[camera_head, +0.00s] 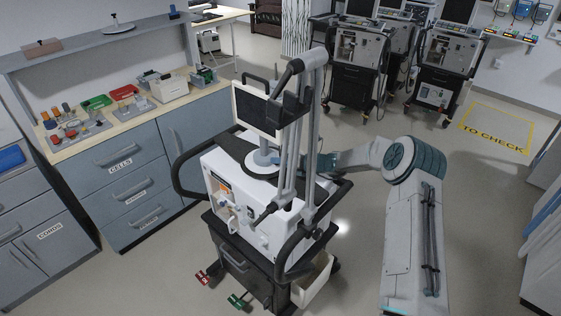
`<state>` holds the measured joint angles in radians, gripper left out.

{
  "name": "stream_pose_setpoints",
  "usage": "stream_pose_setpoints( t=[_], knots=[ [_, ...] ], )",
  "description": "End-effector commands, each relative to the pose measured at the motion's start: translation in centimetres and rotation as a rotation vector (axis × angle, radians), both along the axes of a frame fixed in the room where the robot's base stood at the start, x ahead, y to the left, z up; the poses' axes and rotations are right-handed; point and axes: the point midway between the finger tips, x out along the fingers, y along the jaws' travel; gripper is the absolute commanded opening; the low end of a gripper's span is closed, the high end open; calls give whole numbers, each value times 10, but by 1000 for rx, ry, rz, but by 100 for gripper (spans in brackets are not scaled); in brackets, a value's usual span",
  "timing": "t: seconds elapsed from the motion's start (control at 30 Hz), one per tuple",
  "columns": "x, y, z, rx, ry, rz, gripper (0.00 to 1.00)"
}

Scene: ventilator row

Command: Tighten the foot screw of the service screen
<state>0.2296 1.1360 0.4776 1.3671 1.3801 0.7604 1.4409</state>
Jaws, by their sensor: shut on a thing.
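The service screen (257,110) is a dark panel with a pale frame, standing on top of the white ventilator (238,203). Its round grey foot (262,161) sits on a dark top surface. My arm reaches in from the right, behind the upright grey poles. My gripper (286,159) is at the right side of the foot, shut at the foot screw. The poles cover much of the gripper. The screw itself is too small and hidden to make out.
Grey poles (314,130) and black handles (190,172) surround the ventilator's top. A blue-grey cabinet with a worktop (150,107) stands on the left. More ventilators (447,65) stand at the back. Yellow floor marking (497,128) reads "TO CHECK".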

Motion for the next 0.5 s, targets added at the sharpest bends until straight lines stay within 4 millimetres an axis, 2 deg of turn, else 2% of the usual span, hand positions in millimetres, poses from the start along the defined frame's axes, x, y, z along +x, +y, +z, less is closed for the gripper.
stream_pose_setpoints(
  t=[0.5],
  knots=[
    [1, -1, -1, 71, 92, -3, 1]
  ],
)
